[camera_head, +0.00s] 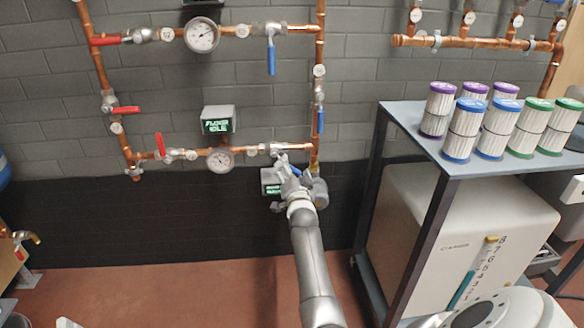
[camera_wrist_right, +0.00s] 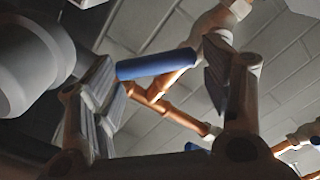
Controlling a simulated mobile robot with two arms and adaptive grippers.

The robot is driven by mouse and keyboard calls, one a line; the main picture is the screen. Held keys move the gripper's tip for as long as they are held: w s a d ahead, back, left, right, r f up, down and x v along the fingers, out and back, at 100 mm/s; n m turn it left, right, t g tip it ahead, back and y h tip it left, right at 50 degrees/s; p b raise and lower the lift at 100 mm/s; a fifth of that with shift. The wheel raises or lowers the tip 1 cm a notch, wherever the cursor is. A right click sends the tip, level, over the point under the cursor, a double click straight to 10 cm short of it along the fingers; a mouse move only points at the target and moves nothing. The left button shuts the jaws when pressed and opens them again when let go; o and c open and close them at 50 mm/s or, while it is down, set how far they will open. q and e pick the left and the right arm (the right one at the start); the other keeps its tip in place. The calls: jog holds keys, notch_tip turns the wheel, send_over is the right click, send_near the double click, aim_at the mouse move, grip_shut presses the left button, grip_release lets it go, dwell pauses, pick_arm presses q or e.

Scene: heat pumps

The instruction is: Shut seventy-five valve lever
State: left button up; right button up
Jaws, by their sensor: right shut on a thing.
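A blue valve lever (camera_wrist_right: 157,64) spans between the two finger pads of my right gripper (camera_wrist_right: 160,80) in the right wrist view. In the head view my right gripper (camera_head: 290,174) is at the lower pipe's right end, beside the pump, shut on this blue lever (camera_head: 297,171). The lever is mostly covered by the gripper there. Its valve body (camera_head: 278,148) sits on the lower copper pipe. I cannot read the tag numbers, so I cannot tell which valve is seventy-five. My left gripper is not in view.
The pump (camera_head: 316,190) is close to my right gripper. Other levers are blue (camera_head: 271,60) and red (camera_head: 160,146) on the copper pipes. A gauge (camera_head: 220,160) hangs on the lower pipe. A grey table (camera_head: 412,116) with several filters stands right.

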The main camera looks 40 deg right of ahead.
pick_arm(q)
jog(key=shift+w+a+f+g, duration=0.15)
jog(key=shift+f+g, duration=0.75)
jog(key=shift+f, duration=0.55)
pick_arm(e)
jog(key=shift+w+a+f+m, duration=0.4)
jog(key=shift+a+m, duration=0.15)
jog(key=shift+m, duration=1.1)
jog(key=shift+w+a+f+m, duration=0.3)
jog(key=shift+w+a+m, duration=0.25)
jog(key=shift+m, duration=1.05)
jog(key=shift+w+a+f+m, duration=0.35)
jog(key=shift+a+m, duration=0.25)
jog(key=shift+m, duration=1.05)
jog(key=shift+a, duration=0.1)
jog(key=o, duration=1.1)
jog(key=shift+o, duration=1)
jog(key=shift+w+f, duration=0.2)
jog(key=shift+f, duration=0.25)
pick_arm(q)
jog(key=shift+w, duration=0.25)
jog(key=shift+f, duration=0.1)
pick_arm(e)
jog(key=shift+s+a+r, duration=0.1)
